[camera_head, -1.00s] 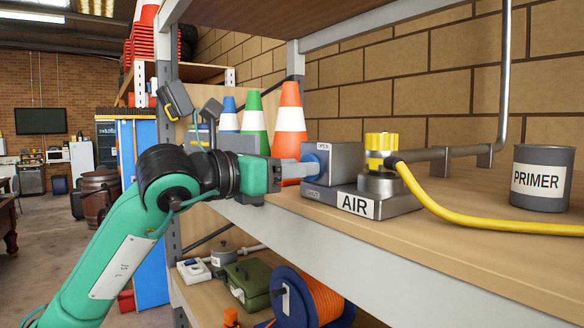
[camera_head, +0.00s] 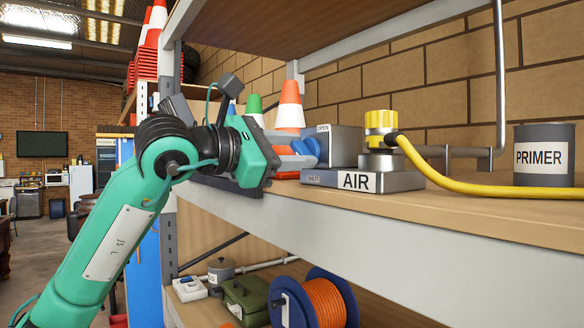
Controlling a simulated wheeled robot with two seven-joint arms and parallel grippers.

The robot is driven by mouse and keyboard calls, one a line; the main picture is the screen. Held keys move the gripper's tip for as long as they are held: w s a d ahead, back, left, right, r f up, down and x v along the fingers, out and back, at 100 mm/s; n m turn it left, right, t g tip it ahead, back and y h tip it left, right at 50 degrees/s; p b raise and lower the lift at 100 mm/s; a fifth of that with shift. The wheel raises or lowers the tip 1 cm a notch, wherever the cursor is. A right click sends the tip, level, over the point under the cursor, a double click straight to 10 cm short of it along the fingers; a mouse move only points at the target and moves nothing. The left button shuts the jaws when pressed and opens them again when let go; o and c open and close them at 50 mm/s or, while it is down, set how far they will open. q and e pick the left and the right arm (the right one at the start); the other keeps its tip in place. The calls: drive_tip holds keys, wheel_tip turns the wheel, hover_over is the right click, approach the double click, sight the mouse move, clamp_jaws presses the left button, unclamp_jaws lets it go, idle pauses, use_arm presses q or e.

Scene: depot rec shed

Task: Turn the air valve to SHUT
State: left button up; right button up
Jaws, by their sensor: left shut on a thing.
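The air valve is a grey box (camera_head: 342,148) on a grey base with an AIR label (camera_head: 356,181), standing on the shelf. An OPEN label (camera_head: 323,128) is at the box's top left, and a smaller label, seemingly SHUT (camera_head: 314,179), is on the base below. A blue handle (camera_head: 309,148) sticks out of the box's left face and looks slanted. My left gripper (camera_head: 293,160) reaches it from the left, its grey fingers shut on the blue handle. The fingertips are partly hidden, and the handle's exact angle is hard to read. My right gripper is out of view.
A yellow hose (camera_head: 432,172) runs right from a yellow fitting (camera_head: 380,124) beside the box. A PRIMER tin (camera_head: 545,154) stands at right. Traffic cones (camera_head: 290,108) stand behind my gripper. An orange cable reel (camera_head: 322,302) and green box (camera_head: 245,298) are on the lower shelf.

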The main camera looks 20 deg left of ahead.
use_arm(q)
drive_tip(key=m+b, duration=0.2)
drive_tip(key=m, duration=0.2)
drive_tip(key=shift+m, duration=0.3)
drive_tip(key=m+b, duration=0.1)
drive_tip(key=m, duration=0.2)
drive_tip(key=shift+f+m, duration=0.1)
drive_tip(key=shift+m, duration=0.3)
drive_tip(key=shift+m+b, duration=0.3)
drive_tip(key=shift+m, duration=0.4)
drive_tip(key=shift+d, duration=0.1)
drive_tip(key=o, duration=1)
